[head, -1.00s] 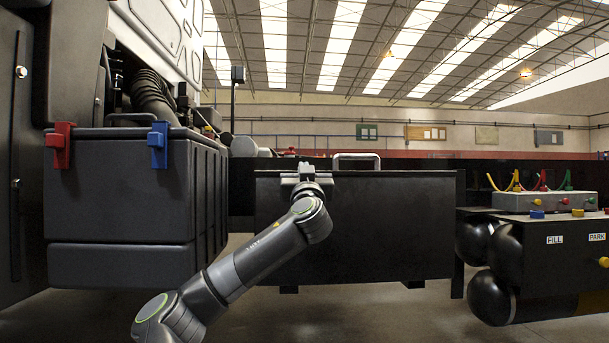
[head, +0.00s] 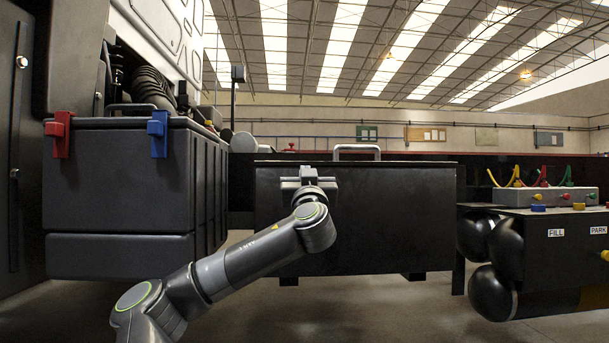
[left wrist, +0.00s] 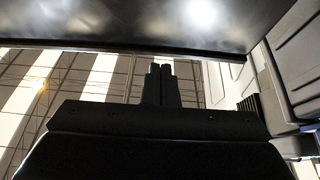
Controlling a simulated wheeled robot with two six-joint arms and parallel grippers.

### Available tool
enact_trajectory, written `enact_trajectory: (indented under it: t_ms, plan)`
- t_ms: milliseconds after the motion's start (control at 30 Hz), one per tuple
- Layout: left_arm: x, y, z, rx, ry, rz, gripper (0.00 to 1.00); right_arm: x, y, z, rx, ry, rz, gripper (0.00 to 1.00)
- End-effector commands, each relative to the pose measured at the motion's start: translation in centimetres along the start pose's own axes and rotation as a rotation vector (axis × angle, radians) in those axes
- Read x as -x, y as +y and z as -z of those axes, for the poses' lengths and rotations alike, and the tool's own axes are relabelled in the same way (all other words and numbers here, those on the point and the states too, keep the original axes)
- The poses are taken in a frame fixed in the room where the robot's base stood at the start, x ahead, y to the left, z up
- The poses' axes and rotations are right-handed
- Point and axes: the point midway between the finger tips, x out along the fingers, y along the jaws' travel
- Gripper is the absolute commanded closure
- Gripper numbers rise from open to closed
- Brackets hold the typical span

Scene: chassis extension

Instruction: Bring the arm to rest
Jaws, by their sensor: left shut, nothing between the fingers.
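My left arm comes in from the lower left in the head view. Its gripper (head: 308,172) is in front of the upper face of the black box (head: 400,215), below the box's metal handle (head: 357,148). In the left wrist view the two dark fingers (left wrist: 160,84) stand side by side, closed together with nothing between them. A dark panel (left wrist: 120,30) crosses the top of that view, beyond the fingertips; I cannot tell the exact gap. My right gripper is in neither view.
A dark grey case (head: 120,195) with a red latch (head: 60,134) and a blue latch (head: 157,135) stands at left. A black unit (head: 555,250) labelled FILL and PARK, with round tanks (head: 490,292), stands at right. Open floor (head: 350,310) lies in front.

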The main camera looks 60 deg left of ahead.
Motion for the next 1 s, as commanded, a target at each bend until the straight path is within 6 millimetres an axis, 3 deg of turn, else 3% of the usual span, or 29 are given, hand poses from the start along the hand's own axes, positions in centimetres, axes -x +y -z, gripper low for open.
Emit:
enact_trajectory:
  t_ms: [33,200,433,833,1000]
  plan:
    - [1.3,0.0,-0.4,-0.003,0.007,-0.002,1.0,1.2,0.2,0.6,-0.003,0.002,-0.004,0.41]
    - [4.2,0.0,0.1,0.002,0.012,-0.002,1.0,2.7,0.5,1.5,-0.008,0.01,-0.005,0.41]
    - [6.9,-0.1,0.6,0.002,0.015,-0.001,1.0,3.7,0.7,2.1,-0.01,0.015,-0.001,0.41]
    - [7.4,-0.1,1.1,0.0,0.016,0.001,1.0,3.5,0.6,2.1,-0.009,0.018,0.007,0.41]
    - [6.1,-0.1,3.4,0.0,0.016,0.001,1.0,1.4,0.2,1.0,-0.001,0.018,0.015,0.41]
